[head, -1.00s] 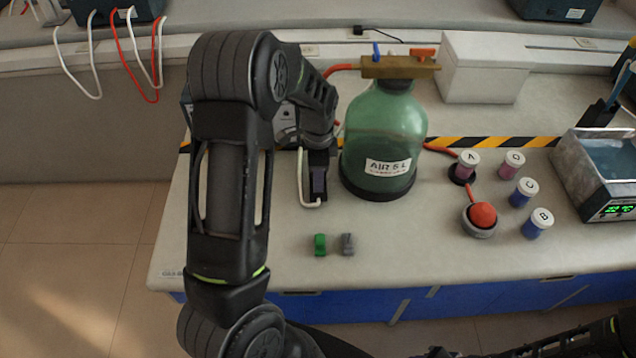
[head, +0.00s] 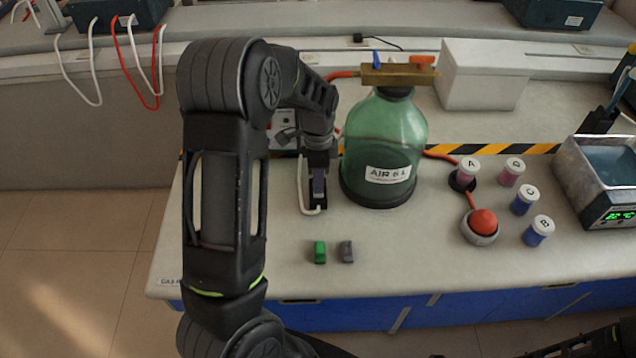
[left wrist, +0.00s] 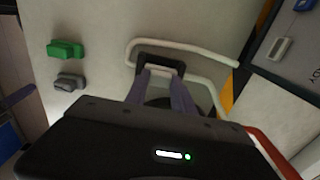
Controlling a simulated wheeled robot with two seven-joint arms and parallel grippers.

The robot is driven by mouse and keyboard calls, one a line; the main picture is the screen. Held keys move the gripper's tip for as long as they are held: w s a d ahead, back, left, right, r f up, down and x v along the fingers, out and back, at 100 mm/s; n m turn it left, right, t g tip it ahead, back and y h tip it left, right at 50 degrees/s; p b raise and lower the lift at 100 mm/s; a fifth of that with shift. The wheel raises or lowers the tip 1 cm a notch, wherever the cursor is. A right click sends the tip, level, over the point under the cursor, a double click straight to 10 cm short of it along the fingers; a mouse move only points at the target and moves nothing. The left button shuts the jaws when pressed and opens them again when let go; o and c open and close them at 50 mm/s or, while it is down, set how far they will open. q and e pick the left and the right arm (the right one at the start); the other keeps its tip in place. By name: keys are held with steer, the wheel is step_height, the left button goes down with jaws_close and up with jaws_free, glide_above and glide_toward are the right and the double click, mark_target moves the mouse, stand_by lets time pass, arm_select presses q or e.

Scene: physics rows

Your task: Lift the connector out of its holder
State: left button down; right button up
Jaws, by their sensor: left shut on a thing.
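My left gripper (head: 318,186) is left of the green bottle, low over the bench, with its purple fingers pointing down. In the left wrist view its fingertips (left wrist: 161,74) are shut on a small black part, which I take to be the connector (left wrist: 160,62). A white cable (left wrist: 190,47) loops around this spot; it also shows in the head view (head: 303,190). The gripper hides most of the connector and the holder, so I cannot tell whether the connector is seated or clear of it. My right gripper is out of view.
The green bottle (head: 385,135) stands close on the right. A green block (head: 319,251) and a grey block (head: 346,251) lie nearer the front edge. Several lidded vials, a red-topped round piece (head: 482,224) and a bath (head: 600,165) are further right.

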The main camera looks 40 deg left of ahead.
arm_select(q)
step_height(320, 180, up, 8)
steer(key=shift+r+b, duration=0.1)
steer(key=shift+b, duration=0.55)
